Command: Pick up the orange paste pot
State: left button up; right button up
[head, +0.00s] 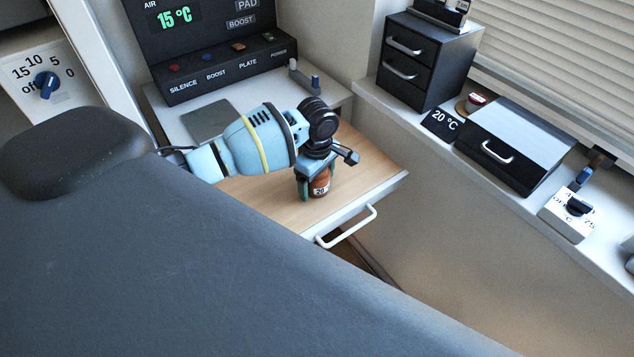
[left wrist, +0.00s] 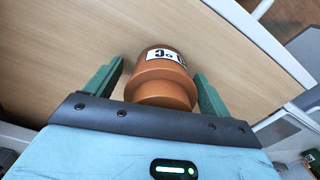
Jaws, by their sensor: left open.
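My left gripper (head: 316,188) is open around the pot, from above. In the left wrist view the gripper (left wrist: 160,85) shows a gap at each side of the pot. The upper part of the pot is hidden by the gripper in the head view. My right gripper is not in view.
The drawer (head: 368,180) has a white handle (head: 346,228) at its front. A black control panel (head: 215,75) reading 15 °C stands behind. On the right ledge are a black drawer unit (head: 425,60), a black box (head: 510,145) and a dial (head: 572,215).

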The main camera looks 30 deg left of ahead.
pick_arm(q)
jog(key=shift+c, duration=0.4)
jog(key=c, duration=1.3)
jog(key=shift+r, duration=0.2)
jog(key=shift+r, duration=1.6)
jog(key=s+d, duration=0.2)
jog(key=s, duration=0.2)
jog(key=s+d+r, duration=0.1)
jog(key=s+d, duration=0.2)
jog(key=s, duration=0.2)
jog(key=s+d, duration=0.3)
jog(key=s, duration=0.2)
jog(key=shift+r, duration=0.25)
